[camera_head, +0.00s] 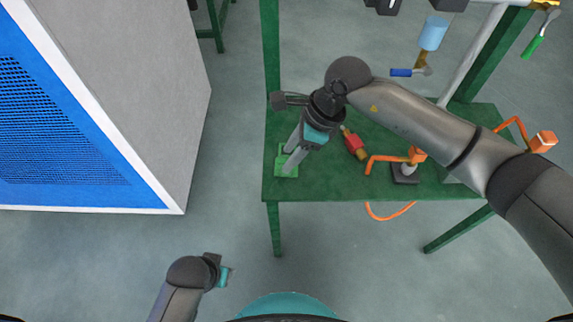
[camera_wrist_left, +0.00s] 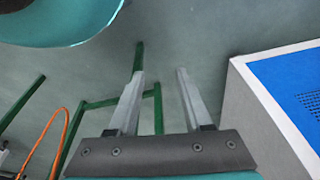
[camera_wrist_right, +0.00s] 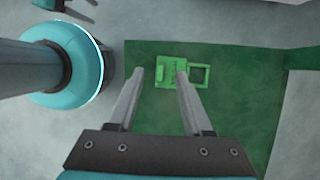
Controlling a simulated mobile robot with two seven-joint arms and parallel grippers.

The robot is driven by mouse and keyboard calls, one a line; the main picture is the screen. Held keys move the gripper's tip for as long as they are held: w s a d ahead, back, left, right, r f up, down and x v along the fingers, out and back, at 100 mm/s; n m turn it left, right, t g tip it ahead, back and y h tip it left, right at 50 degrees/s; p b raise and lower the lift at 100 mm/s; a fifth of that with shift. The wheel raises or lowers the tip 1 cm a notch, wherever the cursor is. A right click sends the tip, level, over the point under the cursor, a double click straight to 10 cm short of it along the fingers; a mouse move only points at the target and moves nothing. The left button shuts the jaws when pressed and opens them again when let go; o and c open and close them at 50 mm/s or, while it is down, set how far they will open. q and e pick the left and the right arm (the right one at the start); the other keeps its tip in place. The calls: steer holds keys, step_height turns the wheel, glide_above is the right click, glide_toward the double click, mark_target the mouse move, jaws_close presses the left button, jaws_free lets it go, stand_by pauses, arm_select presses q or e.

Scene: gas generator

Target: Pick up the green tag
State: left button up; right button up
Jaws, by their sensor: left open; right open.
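The green tag (camera_head: 287,169) lies flat on the green table near its left front corner. In the right wrist view the tag (camera_wrist_right: 171,71) is a bright green plate with a square open frame at its right end. My right gripper (camera_head: 293,160) is open, its fingers pointing at the tag. In the right wrist view the fingertips (camera_wrist_right: 160,74) appear around the tag's plate, one on each side; whether they touch it I cannot tell. My left gripper (camera_wrist_left: 160,72) is open and empty, away from the table, above the floor.
The green table (camera_head: 330,188) also carries a red part (camera_head: 354,143) and an orange-handled valve (camera_head: 410,158) to the tag's right. An orange hose (camera_head: 390,216) hangs below the front edge. A large grey and blue cabinet (camera_head: 150,80) stands left, with bare floor between.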

mark_target(280, 161)
steer(key=shift+d+f+b+x, duration=0.15)
steer(key=shift+b+x, duration=0.2)
steer(key=shift+x, duration=0.35)
steer(key=shift+d+b+x, duration=0.2)
steer(key=shift+b+x, duration=0.2)
steer(key=shift+x, duration=0.35)
steer(key=shift+d+f+b+x, duration=0.15)
steer(key=shift+b+x, duration=0.2)
steer(key=shift+x, duration=0.35)
arm_select(q)
steer(key=shift+t, duration=0.4)
steer(key=shift+w+d+r, duration=0.1)
steer(key=shift+w+r, duration=0.3)
steer(key=shift+r, duration=0.45)
steer(key=shift+w+r, duration=0.35)
steer(key=shift+r, duration=0.45)
steer(key=shift+w+d+r, duration=0.1)
steer(key=shift+w+r, duration=0.3)
steer(key=shift+r, duration=0.45)
arm_select(e)
steer(key=shift+a+f, duration=0.2)
steer(key=shift+f, duration=0.1)
jaws_close()
